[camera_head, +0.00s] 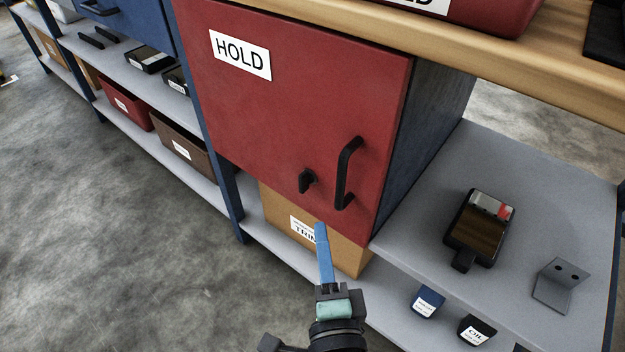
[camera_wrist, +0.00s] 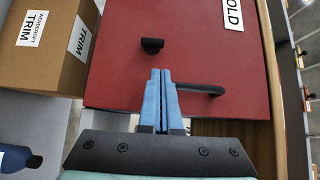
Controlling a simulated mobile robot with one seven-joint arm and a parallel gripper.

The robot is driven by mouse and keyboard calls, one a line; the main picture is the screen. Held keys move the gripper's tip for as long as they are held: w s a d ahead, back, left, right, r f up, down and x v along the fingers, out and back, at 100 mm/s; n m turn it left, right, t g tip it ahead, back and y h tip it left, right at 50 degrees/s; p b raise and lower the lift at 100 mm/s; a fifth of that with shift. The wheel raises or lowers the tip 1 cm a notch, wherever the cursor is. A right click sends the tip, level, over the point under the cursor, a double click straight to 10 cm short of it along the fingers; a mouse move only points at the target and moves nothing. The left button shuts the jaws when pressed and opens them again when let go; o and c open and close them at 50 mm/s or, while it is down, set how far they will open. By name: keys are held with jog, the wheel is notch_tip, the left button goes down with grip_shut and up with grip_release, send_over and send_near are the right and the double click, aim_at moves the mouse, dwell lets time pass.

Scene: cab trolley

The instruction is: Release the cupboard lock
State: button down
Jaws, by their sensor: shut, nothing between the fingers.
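The red cupboard door (camera_head: 290,100) carries a HOLD label and is shut; it also fills the middle of the wrist view (camera_wrist: 120,85). The lock is a small black turn knob (camera_head: 306,181) on the door, left of the black bar handle (camera_head: 346,172). In the wrist view the knob (camera_wrist: 152,45) lies just beyond my fingertips and the handle (camera_wrist: 205,89) runs to their right, partly behind them. My gripper (camera_head: 320,226), with blue fingers, is shut and empty. It appears below the knob in the head view, apart from it.
A cardboard TRIM box (camera_head: 345,258) stands on the shelf below the cupboard. A grey shelf (camera_head: 420,235) to the right holds a black device (camera_head: 480,228) and a metal bracket (camera_head: 556,286). A wooden top (camera_head: 480,62) overhangs the door. Open floor (camera_head: 110,240) lies left.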

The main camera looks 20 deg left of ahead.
aim_at(310, 174)
jog(key=shift+s+f, duration=0.15)
jog(key=shift+f, duration=0.05)
jog(key=x, duration=1)
jog(key=shift+r+p, duration=0.2)
jog(key=shift+p, duration=0.7)
jog(key=shift+a+r+n+g+h+p, duration=0.25)
jog(key=shift+n+g+p, duration=0.45)
jog(key=shift+p, duration=2)
